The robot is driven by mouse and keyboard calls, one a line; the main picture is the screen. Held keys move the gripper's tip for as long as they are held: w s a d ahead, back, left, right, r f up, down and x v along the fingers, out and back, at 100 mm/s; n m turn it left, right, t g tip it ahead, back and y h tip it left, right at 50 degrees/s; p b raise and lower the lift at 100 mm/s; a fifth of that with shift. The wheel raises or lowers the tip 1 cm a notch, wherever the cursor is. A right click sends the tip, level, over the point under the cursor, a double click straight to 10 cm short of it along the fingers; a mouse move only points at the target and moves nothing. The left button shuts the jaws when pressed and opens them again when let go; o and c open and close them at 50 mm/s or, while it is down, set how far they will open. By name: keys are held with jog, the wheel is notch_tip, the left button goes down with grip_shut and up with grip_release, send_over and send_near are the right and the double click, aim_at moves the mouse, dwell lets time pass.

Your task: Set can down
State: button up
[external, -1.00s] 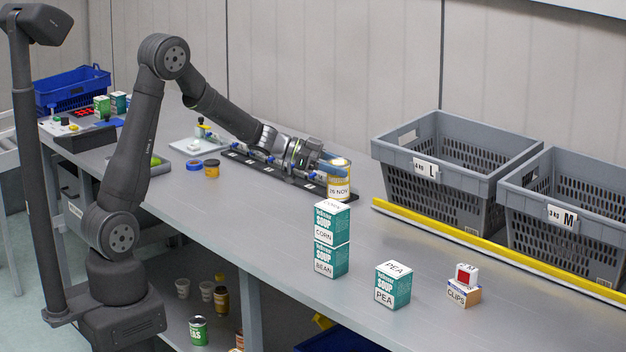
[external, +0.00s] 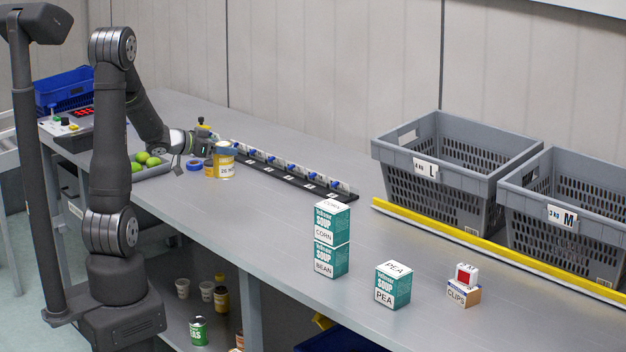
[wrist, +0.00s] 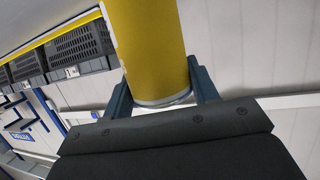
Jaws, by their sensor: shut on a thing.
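The can (external: 223,161) is yellow with a white label band. In the external view it is upright at the left part of the grey bench, beside a small amber jar (external: 209,171). My gripper (wrist: 163,88) is shut on the can, with one blue-grey finger on each side of it in the wrist view. The yellow can (wrist: 148,45) fills the upper middle of that view, its metal rim between the fingers. Whether the can's base touches the bench cannot be told.
A black rail with blue-tipped holders (external: 290,175) runs just right of the can. A blue tape roll (external: 194,165) and a tray of green balls (external: 165,171) lie to the left. Stacked soup boxes (external: 331,258) stand farther right.

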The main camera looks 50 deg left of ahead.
jog(key=shift+s+a+f, duration=0.1)
jog(key=shift+s+a, duration=0.05)
jog(key=shift+a, duration=0.3)
jog(key=shift+a+f, duration=5.4)
jog(key=shift+a, duration=0.15)
jog(key=shift+f, duration=0.1)
jog(key=o, duration=1.2)
